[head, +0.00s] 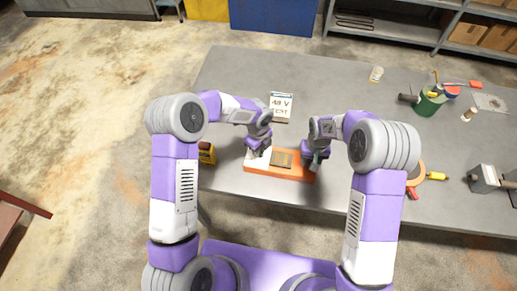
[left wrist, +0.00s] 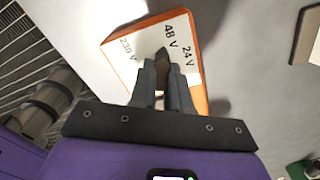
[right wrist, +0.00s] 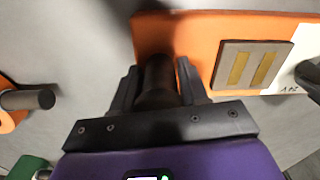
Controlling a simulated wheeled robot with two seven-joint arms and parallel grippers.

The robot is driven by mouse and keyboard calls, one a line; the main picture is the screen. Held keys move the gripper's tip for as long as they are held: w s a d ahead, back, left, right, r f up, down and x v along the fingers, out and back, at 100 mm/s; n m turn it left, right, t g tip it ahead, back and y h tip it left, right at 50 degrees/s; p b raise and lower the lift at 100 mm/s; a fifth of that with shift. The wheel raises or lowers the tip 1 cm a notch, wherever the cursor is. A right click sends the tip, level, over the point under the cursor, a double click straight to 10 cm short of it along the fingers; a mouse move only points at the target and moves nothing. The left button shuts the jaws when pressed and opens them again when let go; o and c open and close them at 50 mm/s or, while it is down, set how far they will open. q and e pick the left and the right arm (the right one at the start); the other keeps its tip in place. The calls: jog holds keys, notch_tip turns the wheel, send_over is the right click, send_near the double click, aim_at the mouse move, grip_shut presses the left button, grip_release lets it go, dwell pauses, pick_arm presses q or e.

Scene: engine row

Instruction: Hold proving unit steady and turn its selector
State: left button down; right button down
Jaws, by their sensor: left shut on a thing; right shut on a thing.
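The proving unit is an orange block (head: 292,175) near the table's front edge. Its white panel (left wrist: 122,55) is marked 230 V, 48 V and 24 V in the left wrist view. My left gripper (head: 257,150) is shut on the dark selector (left wrist: 162,55) on that panel; its visible tip lies near the 48 V mark. My right gripper (head: 316,160) is shut on a dark round grip (right wrist: 157,80) at the unit's other end. A brown plate with two yellowish strips (right wrist: 250,67) lies between them. The fingers hide much of the selector and grip.
A card (head: 281,105) reading 48 V stands behind the unit. A yellow item (head: 207,153) is at its left. At right are a green tool holder (head: 430,103), an orange tape roll (head: 417,174) and a grey metal block (head: 485,178). The table's left back (head: 235,75) is clear.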

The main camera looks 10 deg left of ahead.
pick_arm(q)
jog(key=c, duration=1.1)
grip_release()
jog(key=shift+r, duration=0.15)
notch_tip(320, 180, up, 12)
jog(key=shift+f, duration=0.1)
pick_arm(e)
jog(key=c, duration=0.5)
grip_release()
jog(key=shift+r, duration=0.1)
